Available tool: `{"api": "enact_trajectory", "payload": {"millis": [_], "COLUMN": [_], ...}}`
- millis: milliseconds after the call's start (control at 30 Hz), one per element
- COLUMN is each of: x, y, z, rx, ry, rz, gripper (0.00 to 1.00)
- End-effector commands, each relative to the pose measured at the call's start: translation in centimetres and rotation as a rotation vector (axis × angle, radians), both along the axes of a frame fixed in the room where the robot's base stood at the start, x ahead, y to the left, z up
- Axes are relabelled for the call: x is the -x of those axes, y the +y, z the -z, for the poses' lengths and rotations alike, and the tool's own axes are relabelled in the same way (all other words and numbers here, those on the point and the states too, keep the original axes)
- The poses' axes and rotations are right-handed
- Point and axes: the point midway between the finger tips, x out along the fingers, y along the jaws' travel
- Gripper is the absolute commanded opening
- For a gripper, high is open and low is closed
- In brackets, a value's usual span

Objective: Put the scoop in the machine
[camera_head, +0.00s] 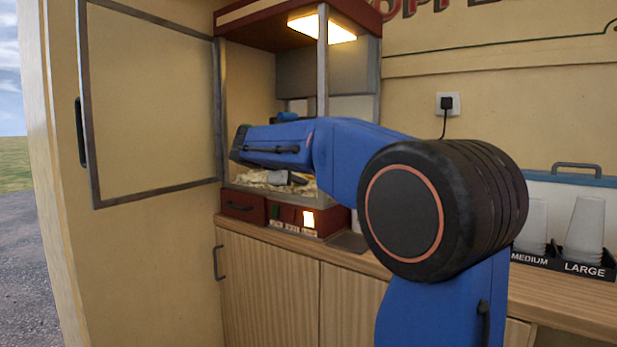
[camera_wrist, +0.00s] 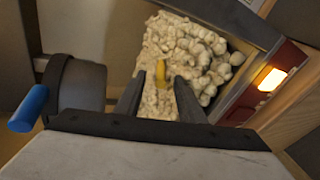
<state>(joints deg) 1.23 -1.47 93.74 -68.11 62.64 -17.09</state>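The popcorn machine (camera_head: 323,70) stands on the counter in the head view, with its glazed door swung open to the left. My arm reaches into its cabinet. In the wrist view my gripper (camera_wrist: 160,79) is over a heap of popcorn, its two dark fingers apart. In the head view my arm hides much of the cabinet and the gripper is hard to make out.
The open door (camera_head: 150,100) stands left of my arm. In the wrist view a grey round pot with a blue handle (camera_wrist: 28,108) is close on the left. The machine's red front with a lit switch (camera_wrist: 274,79) is on the right. Cups (camera_head: 584,228) stand on the counter.

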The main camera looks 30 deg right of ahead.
Motion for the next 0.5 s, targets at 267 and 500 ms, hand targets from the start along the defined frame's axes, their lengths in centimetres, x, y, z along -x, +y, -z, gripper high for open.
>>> {"api": "enact_trajectory", "payload": {"millis": [267, 500], "x": [2.3, 3.8], "y": [4.7, 7.6], "z": [-1.9, -3.1], "rx": [0.000, 0.000], "ry": [-0.001, 0.000], "rz": [-0.004, -0.002], "gripper": [0.36, 0.36]}}
